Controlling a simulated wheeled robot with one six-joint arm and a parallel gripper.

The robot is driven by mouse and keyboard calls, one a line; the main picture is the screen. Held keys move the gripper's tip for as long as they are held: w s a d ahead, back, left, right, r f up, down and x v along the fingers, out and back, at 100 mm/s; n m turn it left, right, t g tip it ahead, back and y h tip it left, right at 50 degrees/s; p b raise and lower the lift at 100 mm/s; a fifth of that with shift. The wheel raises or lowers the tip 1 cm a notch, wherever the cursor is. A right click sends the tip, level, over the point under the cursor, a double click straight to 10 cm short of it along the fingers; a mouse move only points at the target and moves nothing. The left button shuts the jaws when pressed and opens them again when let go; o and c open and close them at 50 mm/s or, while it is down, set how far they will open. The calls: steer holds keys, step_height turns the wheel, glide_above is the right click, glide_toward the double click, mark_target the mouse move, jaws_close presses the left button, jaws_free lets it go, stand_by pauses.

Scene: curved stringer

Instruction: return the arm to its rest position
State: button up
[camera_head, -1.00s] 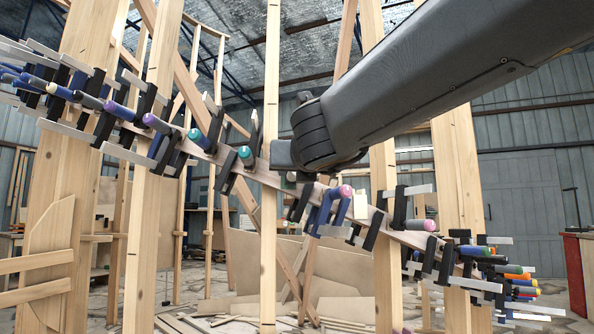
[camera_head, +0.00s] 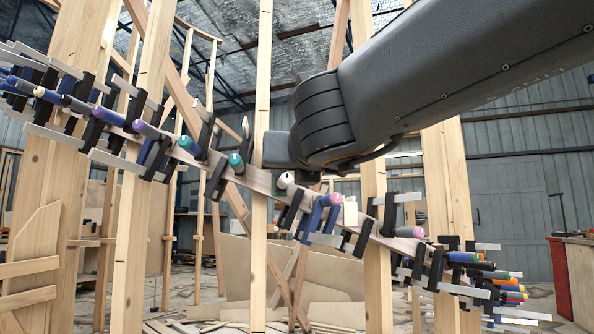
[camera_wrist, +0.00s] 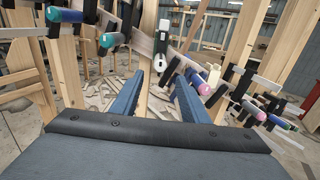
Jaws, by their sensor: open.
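My arm reaches in from the upper right in the head view, in front of the curved wooden stringer (camera_head: 262,180). The stringer slopes down from left to right and carries a row of clamps. My gripper's fingers are hidden behind the arm in the head view. In the wrist view my gripper (camera_wrist: 166,82) shows two blue fingers spread apart with nothing between them. A clamp with a white handle end (camera_wrist: 160,52) stands beyond the fingertips. A clamp with a teal handle (camera_wrist: 110,40) is at its left, and one with a pink handle (camera_wrist: 205,88) at its right.
Upright wooden posts (camera_head: 262,95) stand along the stringer. Clamps with purple handles (camera_head: 145,129) sit close together at left, and more crowd the lower right. A red cabinet (camera_head: 572,285) stands at far right. Wooden boards (camera_head: 250,268) lean and lie behind.

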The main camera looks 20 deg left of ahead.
steer(key=shift+s+d, duration=0.15)
steer(key=shift+s, duration=0.1)
stand_by(0.3)
